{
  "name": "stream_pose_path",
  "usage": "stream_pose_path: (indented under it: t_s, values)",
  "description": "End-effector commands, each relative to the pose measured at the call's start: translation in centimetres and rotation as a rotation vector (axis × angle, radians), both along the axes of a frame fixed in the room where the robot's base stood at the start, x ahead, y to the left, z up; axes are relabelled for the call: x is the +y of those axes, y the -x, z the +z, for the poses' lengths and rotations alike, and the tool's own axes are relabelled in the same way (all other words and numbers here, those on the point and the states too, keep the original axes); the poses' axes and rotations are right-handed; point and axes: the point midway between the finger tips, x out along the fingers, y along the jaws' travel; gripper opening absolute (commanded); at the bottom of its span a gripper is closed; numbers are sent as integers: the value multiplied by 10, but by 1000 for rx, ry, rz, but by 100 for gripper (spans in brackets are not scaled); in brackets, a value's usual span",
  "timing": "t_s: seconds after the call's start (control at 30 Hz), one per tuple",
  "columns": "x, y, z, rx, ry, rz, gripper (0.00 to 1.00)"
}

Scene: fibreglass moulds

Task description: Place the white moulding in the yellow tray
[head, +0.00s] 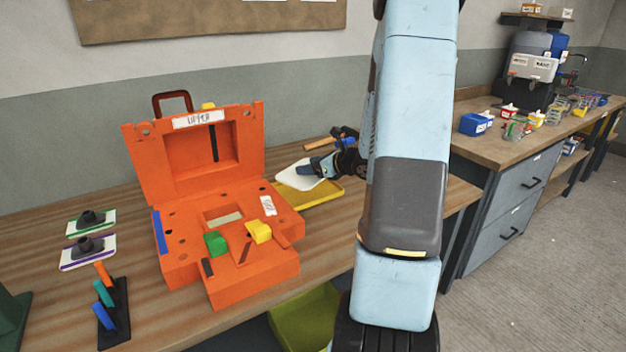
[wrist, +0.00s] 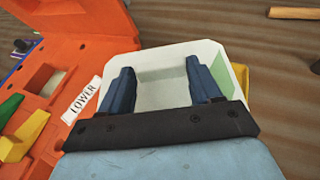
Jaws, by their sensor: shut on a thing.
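The white moulding (head: 293,178) is a shallow pale piece with rounded corners, over the yellow tray (head: 322,194) in the head view. My gripper (head: 309,170) is shut on it. In the wrist view the moulding (wrist: 165,95) fills the space between and beyond my two blue fingers (wrist: 160,80), with a green patch at its right side. The tray (wrist: 245,84) shows there only as a yellow strip right of the moulding; the rest is hidden beneath it. I cannot tell whether the moulding touches the tray.
An open orange mould case (head: 225,282) stands close left of the tray, with green (head: 215,243) and yellow (head: 258,231) blocks on it. A wooden-handled tool (head: 320,144) lies behind the tray. Bare bench lies right of the tray.

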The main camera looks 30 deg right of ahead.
Motion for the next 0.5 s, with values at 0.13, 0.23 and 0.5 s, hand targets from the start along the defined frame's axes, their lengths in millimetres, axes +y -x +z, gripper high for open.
stream_pose_path:
  t_s: [0.13, 0.23, 0.5]
  values:
    - [-9, -9, -15, 1, -1, 1, 26]
    - [-12, -12, -20, -1, 0, 0, 26]
    - [-18, -17, -32, 1, -2, -1, 26]
